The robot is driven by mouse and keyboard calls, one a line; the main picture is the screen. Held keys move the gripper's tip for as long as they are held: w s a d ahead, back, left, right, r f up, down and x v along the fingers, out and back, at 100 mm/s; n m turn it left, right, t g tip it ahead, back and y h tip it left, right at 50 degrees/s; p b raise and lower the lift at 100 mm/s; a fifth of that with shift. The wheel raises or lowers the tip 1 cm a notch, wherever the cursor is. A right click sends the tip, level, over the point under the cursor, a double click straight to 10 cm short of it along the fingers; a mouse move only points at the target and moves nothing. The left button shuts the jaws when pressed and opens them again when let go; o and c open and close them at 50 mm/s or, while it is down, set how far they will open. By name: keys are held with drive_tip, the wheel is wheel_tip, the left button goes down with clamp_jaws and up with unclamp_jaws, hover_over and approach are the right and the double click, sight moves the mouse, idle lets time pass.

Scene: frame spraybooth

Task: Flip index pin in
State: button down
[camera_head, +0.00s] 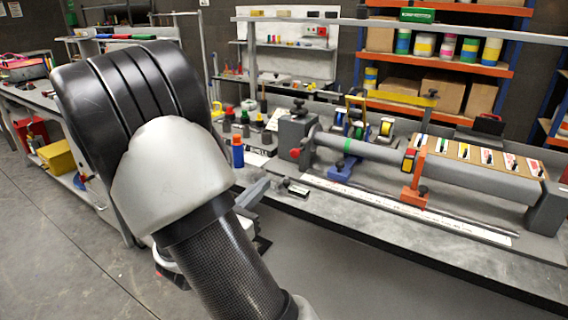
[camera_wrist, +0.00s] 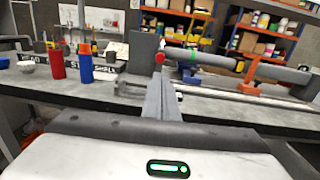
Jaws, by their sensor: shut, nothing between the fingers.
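A grey frame tube with a green band (camera_head: 345,146) lies across a bench fixture, its left end at a grey headstock block (camera_head: 292,130). A small red knob (camera_head: 295,153) sits low on that block and looks like the index pin's handle; its pin is too small to make out. The red knob also shows in the wrist view (camera_wrist: 159,58), just beyond the fingertips.
An orange support (camera_head: 414,190) and a blue support (camera_head: 341,168) stand along the tube. A long white ruler (camera_head: 400,208) lies on the bench front. A blue bottle (camera_head: 237,152) and a red bottle (camera_wrist: 57,64) stand left of the block. Open floor lies at the left.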

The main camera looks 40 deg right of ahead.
sight(294, 154)
drive_tip(key=b+x, duration=0.2)
drive_tip(key=x, duration=1.1)
drive_tip(key=shift+w+d+b, duration=0.1)
drive_tip(key=shift+d+b, duration=0.25)
drive_tip(key=shift+b, duration=0.05)
drive_tip(key=shift+w+d, duration=0.1)
drive_tip(key=shift+x, duration=0.95)
drive_tip(key=shift+d, duration=0.15)
drive_tip(key=shift+r, duration=0.1)
